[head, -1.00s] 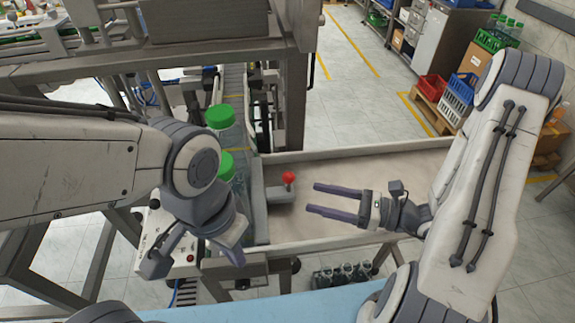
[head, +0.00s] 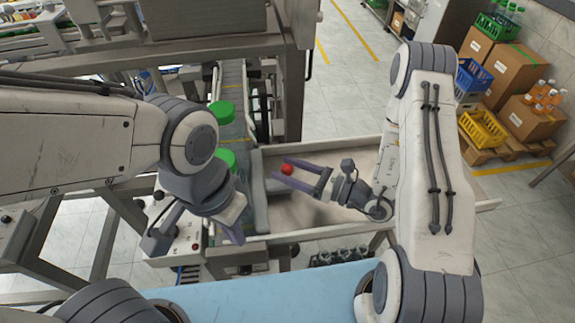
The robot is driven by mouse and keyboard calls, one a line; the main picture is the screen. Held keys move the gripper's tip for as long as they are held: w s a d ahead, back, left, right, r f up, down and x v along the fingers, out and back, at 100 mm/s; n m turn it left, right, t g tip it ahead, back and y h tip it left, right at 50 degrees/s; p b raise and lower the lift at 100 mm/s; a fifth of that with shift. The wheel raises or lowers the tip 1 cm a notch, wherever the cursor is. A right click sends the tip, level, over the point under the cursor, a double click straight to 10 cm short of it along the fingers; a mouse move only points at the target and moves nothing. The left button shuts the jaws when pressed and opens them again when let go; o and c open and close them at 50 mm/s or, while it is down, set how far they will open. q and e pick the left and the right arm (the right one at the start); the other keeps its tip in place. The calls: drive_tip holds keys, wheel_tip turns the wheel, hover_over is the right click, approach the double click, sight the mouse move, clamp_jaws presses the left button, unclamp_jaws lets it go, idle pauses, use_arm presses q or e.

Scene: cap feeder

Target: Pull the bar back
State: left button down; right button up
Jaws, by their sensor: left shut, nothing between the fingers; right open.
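The bar (head: 263,190) is a grey piece at the left side of the beige tray. Its red ball knob (head: 287,169) stands up in the head view. My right gripper (head: 278,171) is open, with its two fingers pointing left and the red knob between their tips. I cannot tell whether a finger touches the knob. My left gripper (head: 235,230) is shut and empty, to the left of the bar and in front of the conveyor.
The tray (head: 360,150) has raised walls. A control box with a red button (head: 194,246) is below my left gripper. Crates (head: 484,130) stand far right.

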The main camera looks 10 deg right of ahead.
drive_tip(key=shift+w+a, duration=0.1)
drive_tip(key=shift+a, duration=0.05)
drive_tip(key=shift+c, duration=0.3)
clamp_jaws()
idle(1.1)
